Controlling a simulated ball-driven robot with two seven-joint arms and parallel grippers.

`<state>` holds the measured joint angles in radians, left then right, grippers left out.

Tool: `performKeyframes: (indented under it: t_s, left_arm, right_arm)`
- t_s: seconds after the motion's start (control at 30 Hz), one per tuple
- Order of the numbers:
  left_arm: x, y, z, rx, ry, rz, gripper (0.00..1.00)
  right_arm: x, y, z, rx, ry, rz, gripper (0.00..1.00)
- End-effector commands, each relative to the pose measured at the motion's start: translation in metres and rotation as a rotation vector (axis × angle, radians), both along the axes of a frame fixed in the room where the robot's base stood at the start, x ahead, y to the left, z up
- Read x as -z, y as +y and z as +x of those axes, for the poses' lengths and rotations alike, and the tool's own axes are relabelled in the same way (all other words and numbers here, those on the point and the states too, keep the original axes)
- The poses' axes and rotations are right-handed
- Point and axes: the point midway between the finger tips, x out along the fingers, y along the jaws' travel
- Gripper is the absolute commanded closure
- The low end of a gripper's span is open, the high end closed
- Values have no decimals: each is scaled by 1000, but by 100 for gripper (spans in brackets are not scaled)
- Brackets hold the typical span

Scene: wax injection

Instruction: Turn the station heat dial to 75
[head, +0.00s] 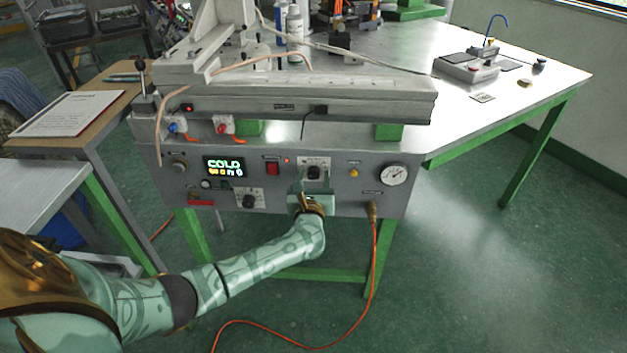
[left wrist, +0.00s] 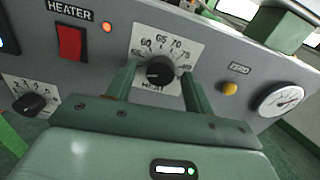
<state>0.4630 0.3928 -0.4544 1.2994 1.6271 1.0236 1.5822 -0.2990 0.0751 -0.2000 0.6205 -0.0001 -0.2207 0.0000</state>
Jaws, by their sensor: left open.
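The heat dial (left wrist: 159,70) is a black round knob on a white scale plate with marks including 60, 65, 70 and 75. A pale pointer line on the knob points to the left, toward the low end of the scale. In the head view the dial (head: 313,172) is on the front panel of the station. My left gripper (left wrist: 160,84) is open, with one finger on each side of the knob. I cannot tell whether the fingers touch it. In the head view the left gripper (head: 311,187) partly covers the plate's lower area. My right gripper is out of view.
A red heater switch (left wrist: 71,42) with a lit orange lamp is left of the dial. A second black knob (head: 249,201) is lower left. A yellow button (left wrist: 230,88) and round gauge (left wrist: 281,99) are right. The display (head: 224,167) reads COLD. An orange hose (head: 374,258) hangs below.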

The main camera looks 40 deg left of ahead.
Motion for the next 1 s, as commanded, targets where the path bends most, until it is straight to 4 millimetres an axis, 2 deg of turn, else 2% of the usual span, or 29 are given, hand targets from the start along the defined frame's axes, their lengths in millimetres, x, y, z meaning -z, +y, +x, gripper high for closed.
performKeyframes:
  t_s: [0.07,0.1,0.23,0.27,0.67,1.0]
  left_arm:
    - [0,0,0,0,0,0,48]
    - [0,0,0,0,-1,1,53]
    - [0,0,0,0,-1,1,90]
    - [0,0,0,0,-1,1,93]
    - [-1,0,0,0,31,50,92]
    - [-2,0,-1,-1,165,258,92]
  right_arm:
    - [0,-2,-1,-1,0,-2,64]
    - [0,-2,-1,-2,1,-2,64]
    - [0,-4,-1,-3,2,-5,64]
    - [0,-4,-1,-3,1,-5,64]
    - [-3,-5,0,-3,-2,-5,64]
    - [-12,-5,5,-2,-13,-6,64]
